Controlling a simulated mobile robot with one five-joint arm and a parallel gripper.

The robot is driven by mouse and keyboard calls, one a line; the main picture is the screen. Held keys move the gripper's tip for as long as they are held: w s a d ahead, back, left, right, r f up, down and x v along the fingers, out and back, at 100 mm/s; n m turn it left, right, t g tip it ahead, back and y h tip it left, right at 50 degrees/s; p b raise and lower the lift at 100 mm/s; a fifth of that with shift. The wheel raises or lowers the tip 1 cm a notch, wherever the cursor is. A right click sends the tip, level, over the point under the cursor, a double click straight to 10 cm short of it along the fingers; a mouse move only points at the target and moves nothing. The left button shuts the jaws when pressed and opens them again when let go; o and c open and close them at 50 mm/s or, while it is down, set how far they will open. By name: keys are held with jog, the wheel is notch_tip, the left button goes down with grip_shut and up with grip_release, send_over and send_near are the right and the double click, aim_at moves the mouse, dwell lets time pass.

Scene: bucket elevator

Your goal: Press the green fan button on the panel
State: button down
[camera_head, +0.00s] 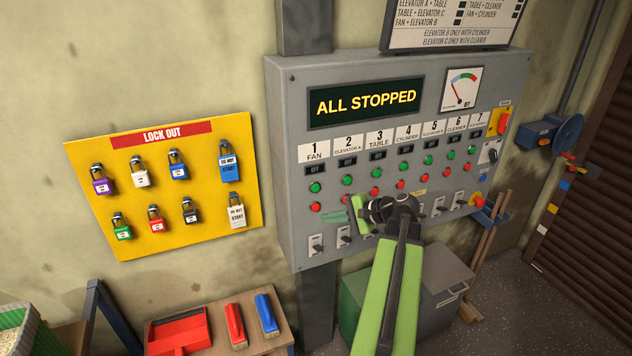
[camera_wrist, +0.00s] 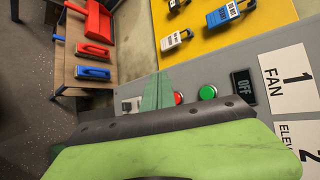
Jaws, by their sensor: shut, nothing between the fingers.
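The grey control panel (camera_head: 285,130) shows "ALL STOPPED" on its display. The green fan button (camera_head: 315,187) is in the leftmost column under the "1 FAN" label, with the red fan button (camera_head: 315,206) just below it. In the wrist view the green fan button (camera_wrist: 208,92) lies right of the red one (camera_wrist: 178,97), beside the "OFF" window. My gripper (camera_head: 326,216) is shut and empty, below and right of the red fan button in the head view. It also shows in the wrist view (camera_wrist: 157,76), left of the red button. Whether it touches the panel is unclear.
A row of switches (camera_head: 316,244) runs along the panel's bottom. A yellow lockout board (camera_head: 190,228) with several padlocks hangs to the left. A table (camera_head: 275,333) with a red dustpan and brushes stands below. A grey-green bin (camera_head: 440,300) is under the panel.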

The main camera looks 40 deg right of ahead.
aim_at(316, 188)
jog(key=shift+s+d+r+m+t, duration=0.15)
jog(key=shift+s+d+r, duration=0.15)
jog(key=shift+d, duration=0.15)
jog(key=shift+s+d+r+m+t, duration=0.15)
jog(key=shift+s+d+r, duration=0.1)
jog(key=shift+d, duration=0.15)
jog(key=w+d, duration=0.3)
jog(key=w, duration=0.5)
jog(key=shift+w+d, duration=0.15)
dwell(1.5)
jog(key=shift+w+d, duration=0.1)
jog(key=shift+w, duration=0.2)
